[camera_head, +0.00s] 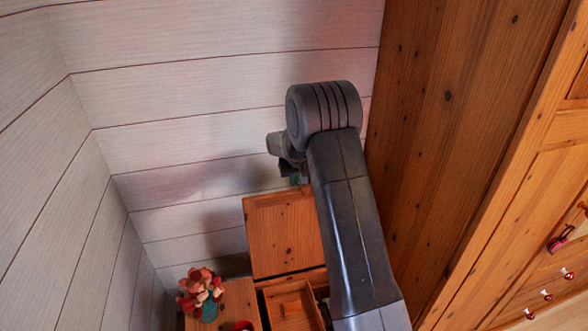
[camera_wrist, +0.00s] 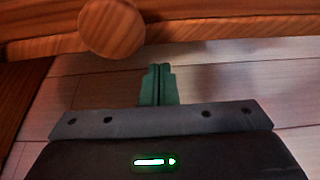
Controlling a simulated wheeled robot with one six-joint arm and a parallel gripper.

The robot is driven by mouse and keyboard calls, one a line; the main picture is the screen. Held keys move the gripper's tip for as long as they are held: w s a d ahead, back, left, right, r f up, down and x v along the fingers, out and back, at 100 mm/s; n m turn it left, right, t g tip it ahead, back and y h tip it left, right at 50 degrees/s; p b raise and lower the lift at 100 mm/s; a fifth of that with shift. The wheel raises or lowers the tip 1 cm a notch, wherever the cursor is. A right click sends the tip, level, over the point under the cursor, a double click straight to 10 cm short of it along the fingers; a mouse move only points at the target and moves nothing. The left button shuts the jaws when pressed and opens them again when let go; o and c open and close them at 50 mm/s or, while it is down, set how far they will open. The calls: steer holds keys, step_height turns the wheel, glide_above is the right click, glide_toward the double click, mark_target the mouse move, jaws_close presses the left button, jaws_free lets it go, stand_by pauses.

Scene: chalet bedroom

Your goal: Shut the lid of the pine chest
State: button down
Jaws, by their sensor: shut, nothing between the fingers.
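The pine chest (camera_head: 263,283) stands open at the bottom of the head view. Its lid (camera_head: 283,237) is raised, leaning up near the plank wall, and my arm covers its right side. In the wrist view a wooden edge, apparently the lid's (camera_wrist: 215,27), crosses the top with a round wooden knob (camera_wrist: 112,28). My gripper (camera_head: 296,181) is at the lid's top edge in the head view, mostly hidden by my arm. In the wrist view my gripper (camera_wrist: 160,70) is shut and empty, its green fingers pointing towards the wooden edge. I cannot tell whether they touch it.
A wooden tray or compartment (camera_head: 291,304) shows inside the chest. Left of it, a vase of reddish flowers (camera_head: 202,294) stands on a wooden surface (camera_head: 236,296). The pale plank wall (camera_head: 200,110) is behind. A tall pine wardrobe (camera_head: 465,130) closes off the right.

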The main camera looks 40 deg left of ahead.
steer(key=shift+s+d, duration=0.8)
steer(key=shift+d, duration=0.15)
